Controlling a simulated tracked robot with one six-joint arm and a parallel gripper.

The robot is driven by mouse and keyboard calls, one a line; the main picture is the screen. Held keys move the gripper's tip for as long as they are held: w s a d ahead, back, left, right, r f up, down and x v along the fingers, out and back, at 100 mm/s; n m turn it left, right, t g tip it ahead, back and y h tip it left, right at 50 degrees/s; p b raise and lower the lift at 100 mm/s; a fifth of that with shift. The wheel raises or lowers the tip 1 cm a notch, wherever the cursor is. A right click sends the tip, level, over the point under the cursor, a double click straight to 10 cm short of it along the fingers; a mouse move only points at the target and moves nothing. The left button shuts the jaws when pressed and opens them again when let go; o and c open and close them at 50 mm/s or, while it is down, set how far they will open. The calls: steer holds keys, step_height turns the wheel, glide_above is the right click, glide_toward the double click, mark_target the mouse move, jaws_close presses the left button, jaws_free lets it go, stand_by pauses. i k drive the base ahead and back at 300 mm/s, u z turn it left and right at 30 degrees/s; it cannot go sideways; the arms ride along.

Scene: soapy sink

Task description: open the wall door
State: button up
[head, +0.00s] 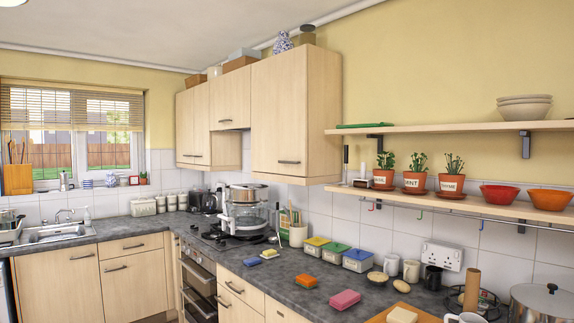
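Several pale wood wall-cabinet doors hang on the back wall, and all look shut. The nearest and largest wall door (279,118) has a dark bar handle (289,162) near its bottom edge. A shorter wall door (230,98) is to its left, above the hob, with its handle (225,121) low on it. Farther left is a tall, narrow wall door (201,122) with a handle near its bottom. I cannot tell which wall door the task names. My gripper does not show in this view.
Below runs a dark worktop (290,272) with a glass-and-steel appliance (245,208), lidded tubs (358,259) and sponges (345,299). An open shelf (450,195) with potted herbs and bowls is right of the cabinets. Space directly before the nearest door looks clear.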

mark_target(279, 81)
steer(key=u, duration=0.75)
steer(key=i, duration=3.65)
